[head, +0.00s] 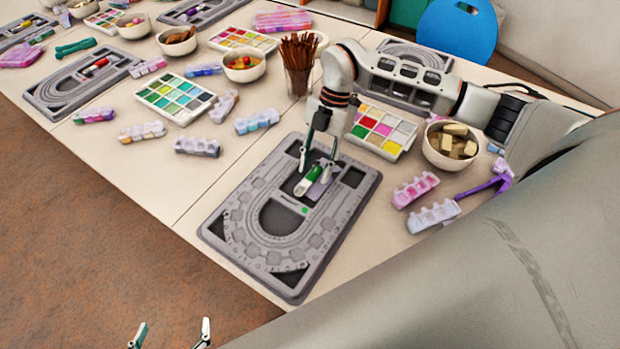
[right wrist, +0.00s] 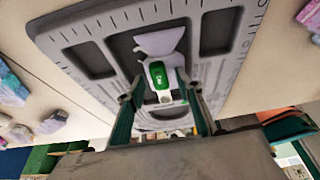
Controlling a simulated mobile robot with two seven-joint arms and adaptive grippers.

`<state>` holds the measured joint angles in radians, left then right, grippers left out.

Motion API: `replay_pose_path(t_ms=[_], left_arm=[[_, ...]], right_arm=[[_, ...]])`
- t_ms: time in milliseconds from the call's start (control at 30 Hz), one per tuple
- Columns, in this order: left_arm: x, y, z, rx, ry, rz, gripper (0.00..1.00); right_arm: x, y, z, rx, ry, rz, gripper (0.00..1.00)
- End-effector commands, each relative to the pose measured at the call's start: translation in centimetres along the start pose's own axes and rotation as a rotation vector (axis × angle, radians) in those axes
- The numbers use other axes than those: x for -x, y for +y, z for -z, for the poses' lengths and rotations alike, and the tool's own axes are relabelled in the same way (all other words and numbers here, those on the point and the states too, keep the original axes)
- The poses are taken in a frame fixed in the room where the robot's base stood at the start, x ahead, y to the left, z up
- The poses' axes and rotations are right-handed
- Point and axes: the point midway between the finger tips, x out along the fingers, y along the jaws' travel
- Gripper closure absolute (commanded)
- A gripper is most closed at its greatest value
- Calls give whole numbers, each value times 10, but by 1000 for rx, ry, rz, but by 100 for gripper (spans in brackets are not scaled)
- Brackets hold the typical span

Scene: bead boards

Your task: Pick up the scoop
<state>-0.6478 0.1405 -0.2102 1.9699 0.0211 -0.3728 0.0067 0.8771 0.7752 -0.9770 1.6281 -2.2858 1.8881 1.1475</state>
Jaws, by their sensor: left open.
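The scoop is a small piece with a pale lavender pan and a green and white handle. It lies on the grey bead board (head: 236,218), in its recessed middle at the far end. In the right wrist view the scoop (right wrist: 159,42) shows its pan pointing away and its green handle nearer my fingers. My right gripper (head: 316,166) is low over the board and open, with its fingers on either side of the handle; contact is not clear. It also shows in the right wrist view (right wrist: 160,88). My left gripper (head: 171,334) is open and empty at the bottom edge, off the table.
A bowl of pale pieces (head: 450,146) and small bead boxes (head: 416,189) are on the right. More boxes and trays lie left; the table front-left of the board is clear.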

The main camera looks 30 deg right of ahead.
Motion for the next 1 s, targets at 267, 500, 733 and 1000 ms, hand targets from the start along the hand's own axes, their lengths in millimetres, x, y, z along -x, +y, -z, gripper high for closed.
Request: replay_pose_path(t_ms=[267, 500, 733, 1000], left_arm=[[0, -1, 4, -1, 7, 2, 9], [-1, -2, 4, -1, 7, 2, 9], [-1, -2, 4, -1, 7, 2, 9], [0, -2, 6, 0, 9, 2, 9]], right_arm=[[-2, 0, 0, 0, -1, -1, 67], [-2, 0, 0, -1, -1, 0, 97], [-1, 0, 0, -1, -1, -1, 97], [16, 1, 6, 0, -2, -3, 97]])
